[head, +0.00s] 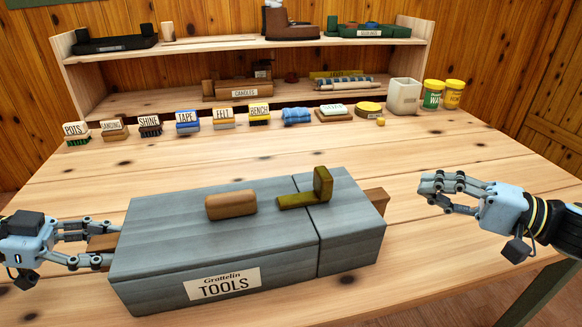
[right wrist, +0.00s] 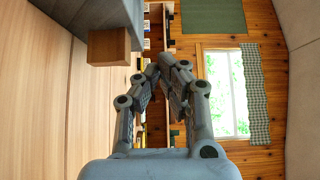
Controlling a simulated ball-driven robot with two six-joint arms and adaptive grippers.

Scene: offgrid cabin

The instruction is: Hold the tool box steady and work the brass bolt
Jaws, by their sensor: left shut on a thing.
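The grey-blue tool box (head: 215,245) stands on the workbench with a "Grottelin TOOLS" label on its front; part of it shows in the right wrist view (right wrist: 90,15). The brass bolt (head: 321,185) lies on the lid right of middle, near the seam, with its knob end standing up. My left gripper (head: 108,248) is shut on the wooden end handle (head: 103,243) at the box's left. My right gripper (head: 432,190) is right of the box, apart from it and empty, its fingertips together in the right wrist view (right wrist: 160,68).
A wooden lid grip (head: 230,204) sits left of the bolt. A wooden end block (head: 376,200) projects from the box's right, also in the right wrist view (right wrist: 109,47). Labelled small goods, a white pot (head: 404,97) and a shelf (head: 245,42) line the back. Bench between is clear.

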